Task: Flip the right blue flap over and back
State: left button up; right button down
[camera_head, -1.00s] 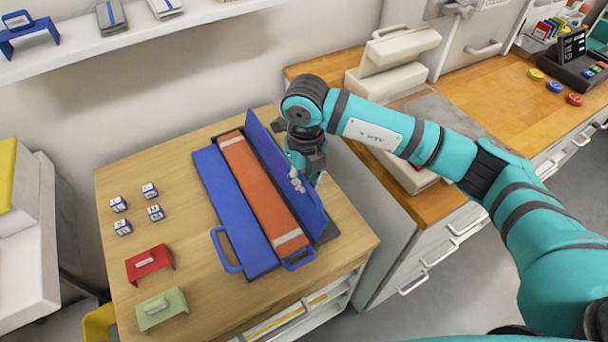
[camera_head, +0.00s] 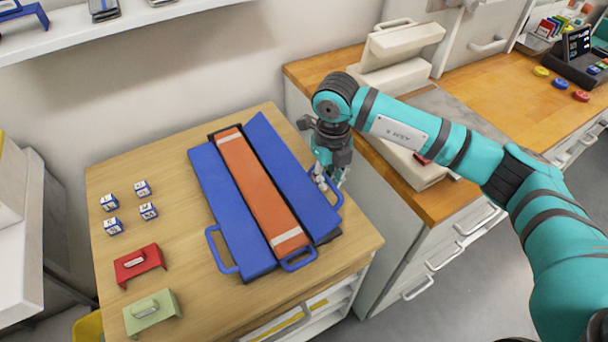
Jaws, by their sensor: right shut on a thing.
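My left gripper is out of view.
Several small white-and-blue blocks (camera_head: 142,188), a red handled piece (camera_head: 139,264) and a green handled piece (camera_head: 152,313) sit left of the board. A wooden counter (camera_head: 455,202) with cream equipment (camera_head: 402,45) stands to the right, beyond a gap.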

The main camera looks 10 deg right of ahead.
aim_at(335, 199)
jog(key=shift+w+d+f+b, duration=0.2)
jog(key=shift+d+f+b, duration=0.2)
jog(key=shift+f+b, duration=0.2)
jog(key=shift+w+d+f+b, duration=0.15)
jog(key=shift+d+f+b, duration=0.2)
jog(key=shift+f+b, duration=0.25)
jog(key=shift+w+d+f+b, duration=0.1)
jog(key=shift+d+f+b, duration=0.1)
jog(key=shift+f+b, duration=0.4)
jog(key=shift+w+d+f+b, duration=0.1)
jog(key=shift+d+f+b, duration=0.1)
jog(key=shift+f+b, duration=0.4)
jog(key=c, duration=2)
grip_release()
notch_tip(335, 199, down, 2)
jog(key=shift+d+b, duration=0.15)
jog(key=shift+b, duration=0.45)
jog(key=shift+w+f, duration=0.15)
jog(key=shift+f, duration=0.1)
grip_shut()
jog(key=shift+o, duration=2.2)
grip_release()
jog(key=shift+d, duration=0.15)
